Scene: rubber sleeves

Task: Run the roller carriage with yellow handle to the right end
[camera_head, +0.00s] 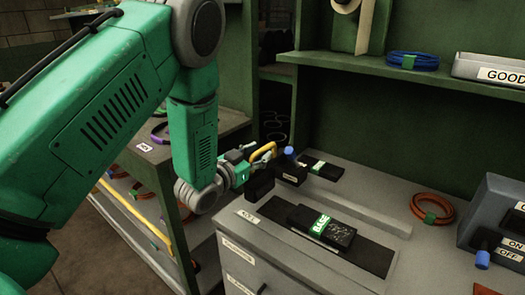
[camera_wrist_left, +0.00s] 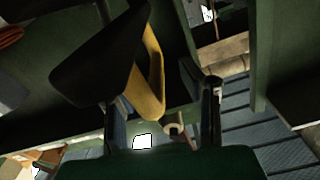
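The yellow handle (camera_head: 263,152) stands on the dark roller carriage (camera_head: 261,184) at the left end of the bench. My left gripper (camera_head: 243,166) is beside the handle, on its left. In the left wrist view the yellow handle (camera_wrist_left: 152,75) shows between my left gripper's two fingers (camera_wrist_left: 165,100), with a visible gap to the right finger. The fingers are apart; I see no firm grip. A dark body (camera_wrist_left: 100,65) partly hides the left finger. My right gripper is not in view.
A dark block with a blue knob (camera_head: 290,154) stands right of the carriage. A light grey strip (camera_head: 365,207) runs rightward along the bench. A black plate with a green label (camera_head: 320,225) lies in front. An orange coil (camera_head: 432,207) and a switch box (camera_head: 500,215) are at right.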

